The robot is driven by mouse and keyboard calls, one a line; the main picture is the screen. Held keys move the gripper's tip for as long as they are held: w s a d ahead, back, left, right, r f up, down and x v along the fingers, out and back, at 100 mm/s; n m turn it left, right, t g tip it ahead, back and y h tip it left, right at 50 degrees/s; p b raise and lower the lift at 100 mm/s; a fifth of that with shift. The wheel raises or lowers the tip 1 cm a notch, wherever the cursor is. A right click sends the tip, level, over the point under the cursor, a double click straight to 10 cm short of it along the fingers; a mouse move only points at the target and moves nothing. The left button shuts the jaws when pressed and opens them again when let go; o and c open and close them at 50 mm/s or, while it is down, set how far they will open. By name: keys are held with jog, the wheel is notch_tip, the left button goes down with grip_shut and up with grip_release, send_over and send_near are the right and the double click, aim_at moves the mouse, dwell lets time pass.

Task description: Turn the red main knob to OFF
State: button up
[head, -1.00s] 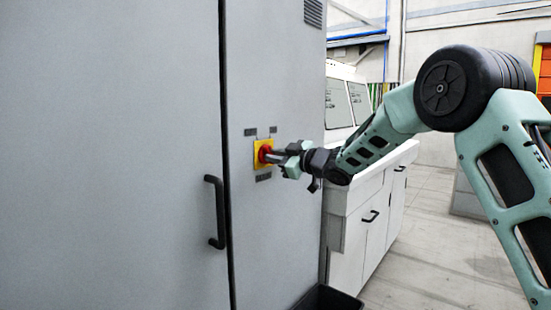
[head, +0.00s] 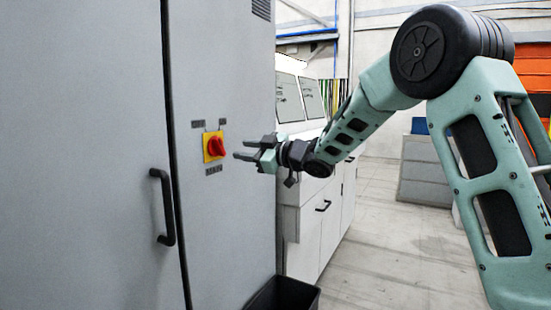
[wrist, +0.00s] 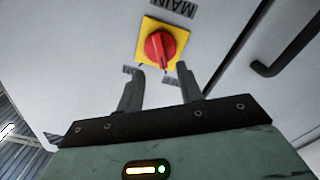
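The red knob (head: 218,146) sits on a yellow plate (head: 207,157) on the grey cabinet front. In the wrist view the knob (wrist: 158,46) shows whole, upside down, under the "MAIN" label (wrist: 175,8). Its grip points down and slightly right there, roughly toward the lower right small label (wrist: 174,80).
The cabinet has a black door handle (head: 163,207) left of the knob; a handle also shows in the wrist view (wrist: 286,47). A dark bin (head: 285,294) stands at the cabinet's foot. A white console (head: 305,215) stands behind my gripper. Floor at right is open.

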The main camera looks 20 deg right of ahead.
jog(key=b+v, duration=0.1)
jog(key=v, duration=0.8)
jog(key=shift+s+d, duration=0.2)
jog(key=shift+s, duration=0.15)
jog(key=s+a+f+m+g+h+p, duration=0.2)
jog(key=s+a+f+m+g+h, duration=0.4)
jog(key=s+a+f, duration=0.7)
jog(key=s+a+f+g+h, duration=0.1)
jog(key=s+f+g, duration=0.1)
jog(key=s, duration=0.6)
jog(key=s+a+f+g+h, duration=0.1)
jog(key=s+f+g, duration=0.1)
jog(key=s, duration=0.7)
jog(key=s+a+f+g+h, duration=0.1)
jog(key=s+f+g+h, duration=0.1)
jog(key=s, duration=0.7)
jog(key=f+g+p, duration=0.1)
jog(key=g, duration=0.1)
jog(key=shift+s+a+g, duration=0.2)
jog(key=shift+a+g, duration=0.1)
